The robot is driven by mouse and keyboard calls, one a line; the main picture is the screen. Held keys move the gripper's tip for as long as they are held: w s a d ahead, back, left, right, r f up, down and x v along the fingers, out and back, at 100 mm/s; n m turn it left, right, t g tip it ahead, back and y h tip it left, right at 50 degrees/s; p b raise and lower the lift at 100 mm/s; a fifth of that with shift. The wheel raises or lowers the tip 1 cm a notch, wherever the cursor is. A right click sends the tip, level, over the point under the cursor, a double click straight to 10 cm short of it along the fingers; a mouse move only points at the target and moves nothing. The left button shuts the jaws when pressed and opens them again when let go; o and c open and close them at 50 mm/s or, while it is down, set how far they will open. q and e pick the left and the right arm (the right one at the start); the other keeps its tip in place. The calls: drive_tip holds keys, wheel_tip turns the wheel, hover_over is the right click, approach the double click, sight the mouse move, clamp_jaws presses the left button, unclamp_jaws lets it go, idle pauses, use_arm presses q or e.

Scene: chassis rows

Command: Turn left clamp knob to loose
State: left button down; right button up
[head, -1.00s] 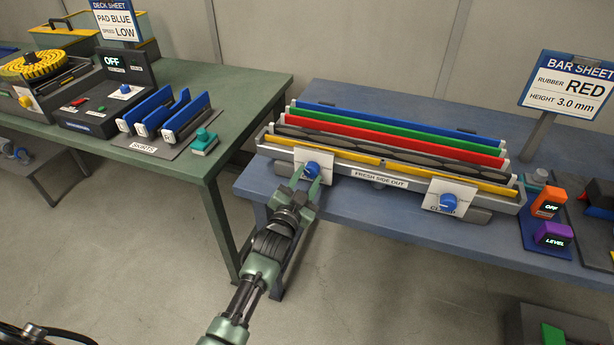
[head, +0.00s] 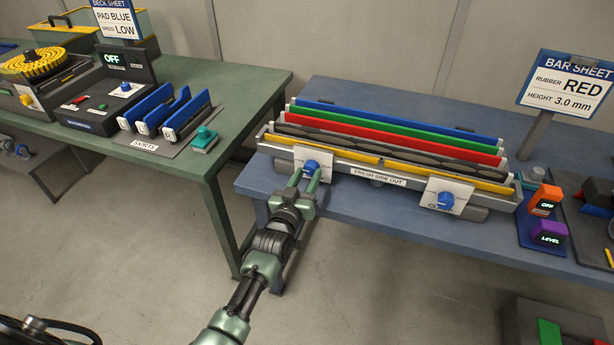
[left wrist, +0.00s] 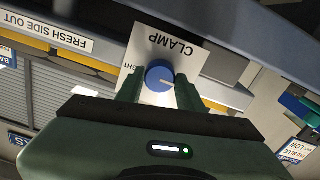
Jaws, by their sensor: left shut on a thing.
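The left clamp knob (head: 311,167) is a blue round knob on a white plate at the left front of the grey rack on the blue table. My left gripper (head: 306,183) has its green fingers on either side of this knob and is shut on it. In the left wrist view the knob (left wrist: 159,77) sits between the two fingertips, with a pale pointer line on its face. The white plate (left wrist: 178,42) reads CLAMP, upside down; part of its smaller lettering is hidden by a finger. My right gripper does not show.
The right clamp knob (head: 445,200) is on its own white plate at the rack's right end. Yellow, black, red, green and blue bars lie along the rack (head: 520,198). A BAR SHEET sign (head: 571,82) stands at right. The green table (head: 245,95) is at left.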

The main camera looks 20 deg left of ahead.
use_arm(q)
drive_tip(key=shift+f, duration=0.15)
idle(0.3)
drive_tip(key=c, duration=0.9)
unclamp_jaws()
drive_tip(key=s, duration=0.8)
drive_tip(key=shift+w+a, duration=0.1)
drive_tip(key=shift+a, duration=0.05)
